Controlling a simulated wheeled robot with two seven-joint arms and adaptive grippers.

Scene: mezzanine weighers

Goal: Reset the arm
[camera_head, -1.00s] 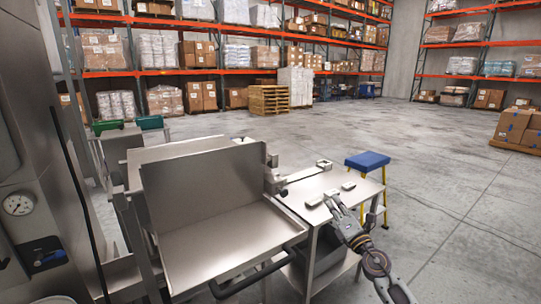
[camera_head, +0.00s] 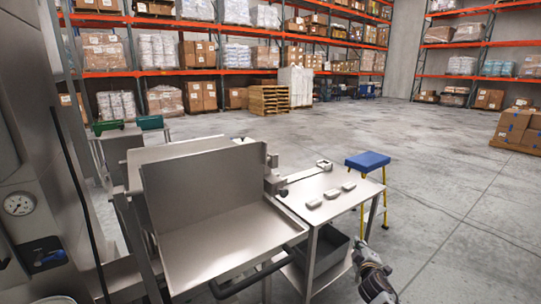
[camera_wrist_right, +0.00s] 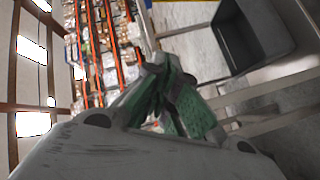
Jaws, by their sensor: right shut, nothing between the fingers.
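My right gripper (camera_head: 358,243) is at the lower right of the head view, beside the right end of the small steel table. It points up and is clear of the tabletop. In the right wrist view its fingers (camera_wrist_right: 165,85) are closed together with nothing between them. The view there is tilted, with the shelving and bright windows on the left. My left arm and gripper are not in view.
The steel table (camera_head: 300,215) bears small grey blocks (camera_head: 331,193) on top and a dark grey bin (camera_head: 330,250) below. A blue-topped stool (camera_head: 368,160) stands behind it. A large steel tray (camera_head: 225,240) is at left. Open floor (camera_head: 460,200) lies to the right.

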